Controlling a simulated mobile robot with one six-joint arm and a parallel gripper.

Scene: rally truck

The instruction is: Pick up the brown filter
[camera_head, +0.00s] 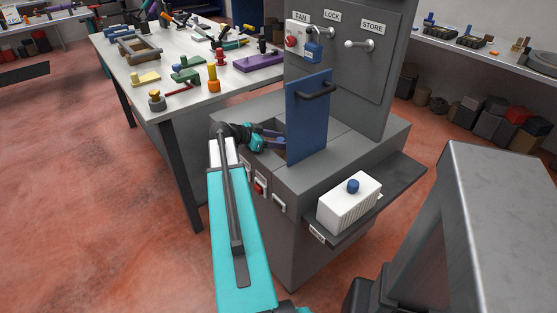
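I cannot make out a brown filter for certain. My gripper (276,142) is at the open bay in the top of the grey cabinet (335,170), just left of a raised blue panel (307,115) with a dark handle. Its fingers are small and partly in shadow, so I cannot tell whether they are apart or hold anything. The inside of the bay is mostly hidden by my arm and the panel. A white pleated filter block (348,205) with a blue knob sits on the cabinet's side shelf (400,190).
The cabinet's upright panel carries FAN, LOCK and STORE labels (372,27), with levers below. A white table (190,100) with several coloured parts stands at the left behind the cabinet. A grey metal surface (500,200) fills the right foreground. Red floor (80,200) is clear at left.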

